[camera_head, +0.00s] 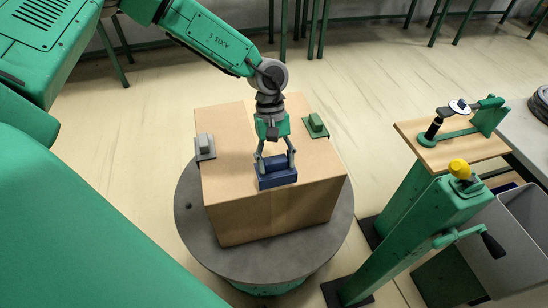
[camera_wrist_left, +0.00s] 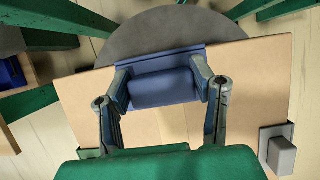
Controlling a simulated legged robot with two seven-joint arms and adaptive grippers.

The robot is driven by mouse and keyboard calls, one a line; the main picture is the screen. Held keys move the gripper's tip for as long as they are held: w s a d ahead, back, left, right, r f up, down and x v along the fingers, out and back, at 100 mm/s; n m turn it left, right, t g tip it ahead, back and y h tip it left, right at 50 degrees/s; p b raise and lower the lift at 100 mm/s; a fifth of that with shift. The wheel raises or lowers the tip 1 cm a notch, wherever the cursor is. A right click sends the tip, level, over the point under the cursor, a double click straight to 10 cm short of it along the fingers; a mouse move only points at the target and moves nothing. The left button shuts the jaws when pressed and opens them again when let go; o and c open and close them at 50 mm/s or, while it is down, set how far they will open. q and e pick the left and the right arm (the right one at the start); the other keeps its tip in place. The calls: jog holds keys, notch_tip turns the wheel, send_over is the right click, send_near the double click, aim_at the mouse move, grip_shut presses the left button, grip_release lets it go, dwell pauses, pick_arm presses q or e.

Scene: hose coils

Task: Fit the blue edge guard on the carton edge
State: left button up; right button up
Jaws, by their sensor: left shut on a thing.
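The blue edge guard (camera_head: 278,179) is held between the fingers of my left gripper (camera_head: 275,160), at the middle of the near top edge of the brown carton (camera_head: 235,155). In the left wrist view the blue guard (camera_wrist_left: 165,88) spans between the two fingertips (camera_wrist_left: 161,92), its long side roughly in line with the carton edge (camera_wrist_left: 255,48). Its far rim shows against the grey turntable beyond. I cannot tell whether it touches the carton or hovers just above. My right gripper is not in view.
A grey guard (camera_head: 204,146) sits on the carton's left edge and a green guard (camera_head: 315,124) on its right edge. The carton stands on a round grey turntable (camera_head: 335,235). Right are a green stand with yellow knob (camera_head: 459,168), a wooden-topped bench (camera_head: 465,150) and a grey bin (camera_head: 510,245).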

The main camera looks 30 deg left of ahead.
aim_at(281, 170)
pick_arm(q)
jog(key=d+f, duration=0.1)
jog(key=f+b, duration=0.1)
jog(key=shift+d+f+b, duration=0.3)
jog(key=shift+d+f, duration=0.05)
jog(key=shift+d, duration=0.05)
jog(key=shift+f, duration=0.3)
jog(key=shift+f+b, duration=0.25)
jog(key=shift+b, duration=0.15)
jog(key=shift+a+f, duration=0.25)
jog(key=shift+a, duration=0.05)
jog(key=shift+a+f, duration=0.35)
jog(key=shift+a, duration=0.25)
jog(key=shift+d+r, duration=0.15)
jog(key=shift+d, duration=0.6)
jog(key=shift+a, duration=0.85)
jog(key=shift+d+r, duration=0.15)
jog(key=shift+d, duration=0.9)
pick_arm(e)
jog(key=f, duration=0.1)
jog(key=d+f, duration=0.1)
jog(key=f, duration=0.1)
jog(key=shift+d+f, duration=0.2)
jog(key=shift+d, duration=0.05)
pick_arm(q)
jog(key=shift+a, duration=0.1)
